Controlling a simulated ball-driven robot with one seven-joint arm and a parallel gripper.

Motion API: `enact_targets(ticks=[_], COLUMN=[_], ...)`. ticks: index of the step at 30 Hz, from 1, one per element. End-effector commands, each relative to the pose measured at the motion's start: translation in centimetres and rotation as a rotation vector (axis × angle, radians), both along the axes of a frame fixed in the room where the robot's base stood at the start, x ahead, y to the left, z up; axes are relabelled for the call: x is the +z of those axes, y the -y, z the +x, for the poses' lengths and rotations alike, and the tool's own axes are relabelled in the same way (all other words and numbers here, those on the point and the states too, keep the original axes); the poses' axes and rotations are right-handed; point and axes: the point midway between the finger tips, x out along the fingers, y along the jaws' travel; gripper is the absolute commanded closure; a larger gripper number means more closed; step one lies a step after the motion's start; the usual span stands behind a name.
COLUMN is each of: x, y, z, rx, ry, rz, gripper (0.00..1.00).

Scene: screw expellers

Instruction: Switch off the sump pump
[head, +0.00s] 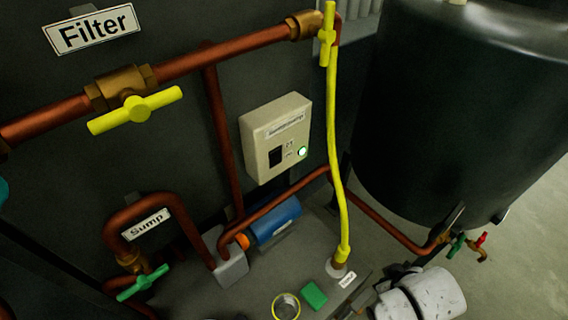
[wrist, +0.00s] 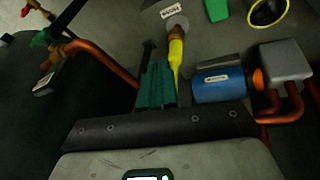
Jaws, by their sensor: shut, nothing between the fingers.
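A beige control box (head: 270,140) is on the dark wall in the middle of the head view. Its label is blurred and seems to name the sump pump. A black switch (head: 275,156) is on its front, with a lit green-white lamp (head: 302,152) to the right. The blue pump motor (head: 277,221) lies below the box and shows in the wrist view (wrist: 220,84). My gripper (wrist: 157,66) shows dark green fingers, shut and empty, beside the yellow hose in the picture. The control box is outside the wrist view.
A yellow hose (head: 335,150) hangs right of the box. Copper pipes with a yellow valve handle (head: 137,109) and a green one (head: 143,283) run along the wall. A large dark tank (head: 450,110) stands at right. A green block (head: 314,295) and yellow-rimmed ring (head: 286,307) lie below.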

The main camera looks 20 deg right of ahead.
Motion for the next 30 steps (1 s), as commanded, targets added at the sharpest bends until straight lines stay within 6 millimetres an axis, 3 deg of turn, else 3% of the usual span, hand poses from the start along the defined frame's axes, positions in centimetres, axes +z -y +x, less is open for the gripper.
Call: enact_targets(ticks=[3,6,12,17,21,27,30], x=[1.0,2.9,7.5,10.4,11.4,11.1,10.8], y=[3.2,5.2,5.8,2.9,-1.2,-6.3,-7.7], z=[4.6,8.1,13.9,17.3,18.9,19.3,19.2], rx=[0.053,0.130,0.357,0.607,0.851,1.121,1.193], ry=[0.190,0.342,0.615,0.804,0.946,1.083,1.119], rz=[-0.177,-0.339,-0.658,-0.884,-1.034,-1.137,-1.156], gripper=[1.00,1.00,1.00,1.00,1.00,1.00,1.00])
